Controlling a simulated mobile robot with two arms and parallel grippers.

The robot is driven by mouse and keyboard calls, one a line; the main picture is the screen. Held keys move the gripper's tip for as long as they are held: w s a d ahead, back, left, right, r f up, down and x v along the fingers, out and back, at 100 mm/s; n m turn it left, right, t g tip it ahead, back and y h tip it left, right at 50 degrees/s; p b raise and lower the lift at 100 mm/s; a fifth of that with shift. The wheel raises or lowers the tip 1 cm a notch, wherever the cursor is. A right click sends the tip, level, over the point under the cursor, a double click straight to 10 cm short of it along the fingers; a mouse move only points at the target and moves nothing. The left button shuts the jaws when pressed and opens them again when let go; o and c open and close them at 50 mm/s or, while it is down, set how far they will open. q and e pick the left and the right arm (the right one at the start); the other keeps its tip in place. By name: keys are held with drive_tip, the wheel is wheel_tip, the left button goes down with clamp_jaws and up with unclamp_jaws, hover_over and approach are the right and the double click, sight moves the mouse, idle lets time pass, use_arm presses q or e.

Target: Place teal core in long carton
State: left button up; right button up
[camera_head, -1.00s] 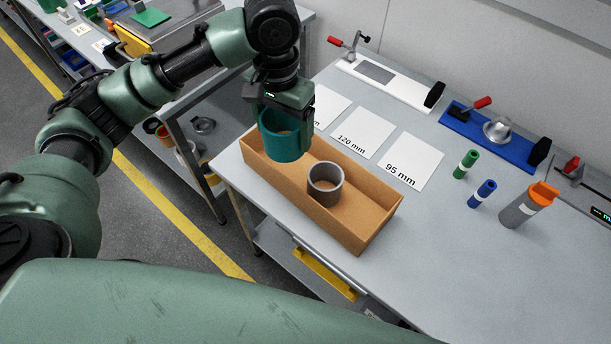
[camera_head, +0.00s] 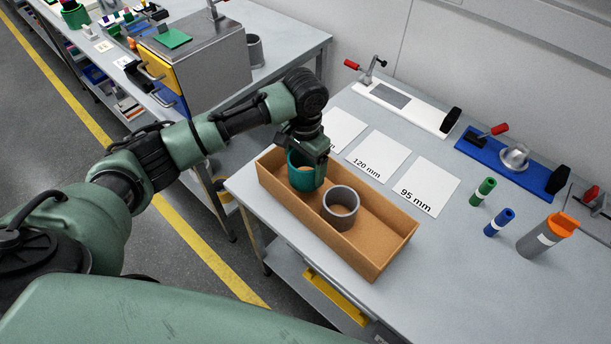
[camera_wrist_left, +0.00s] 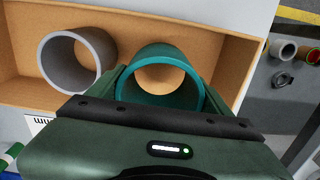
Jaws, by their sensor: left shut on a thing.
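The teal core (camera_head: 303,172) is a hollow ring, held upright at the left part of the long carton (camera_head: 378,262). My left gripper (camera_head: 306,160) is shut on the teal core, and the core's lower part is down inside the carton walls. In the left wrist view the teal core (camera_wrist_left: 160,76) sits between the fingers over the carton's tan floor. I cannot tell whether it touches the floor. A grey core (camera_head: 341,207) stands upright in the carton to its right, apart from it; it also shows in the left wrist view (camera_wrist_left: 77,58). My right gripper is not in view.
White cards marked 120 mm (camera_head: 378,155) and 95 mm (camera_head: 430,186) lie behind the carton. The table front right is clear.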

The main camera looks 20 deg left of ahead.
use_arm(q)
drive_tip(key=shift+f, duration=2.55)
drive_tip(key=o, duration=1.5)
drive_tip(key=shift+f, duration=0.15)
drive_tip(key=shift+c, duration=0.2)
drive_tip(key=shift+r, duration=0.4)
wheel_tip(320, 180, up, 12)
drive_tip(key=shift+f+b, duration=0.2)
drive_tip(key=shift+b, duration=0.15)
